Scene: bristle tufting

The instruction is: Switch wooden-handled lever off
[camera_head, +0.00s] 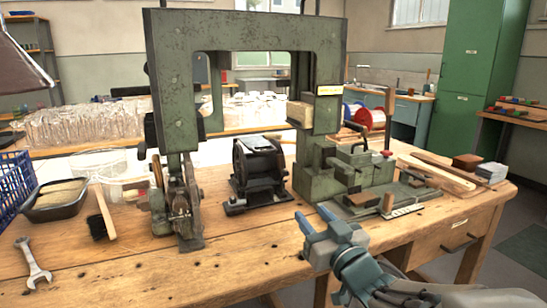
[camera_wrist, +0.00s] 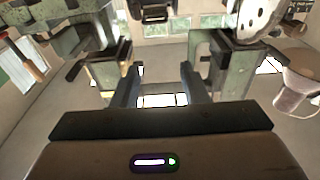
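A green cast-metal machine (camera_head: 172,80) stands on the wooden bench. On its right part, an upright lever with a brown wooden handle (camera_head: 389,112) rises above the green blocks, with a small red part near its foot. My gripper (camera_head: 308,238) is in front of the bench's near edge, apart from the machine. In the wrist view its fingers (camera_wrist: 158,78) are spread with nothing between them.
A wrench (camera_head: 34,262), a brush (camera_head: 102,215) and a black tray (camera_head: 58,200) lie on the left of the bench. A black motor-like unit (camera_head: 260,172) stands mid-bench. Wood strips and small blocks (camera_head: 467,162) lie at right. The front middle of the bench is clear.

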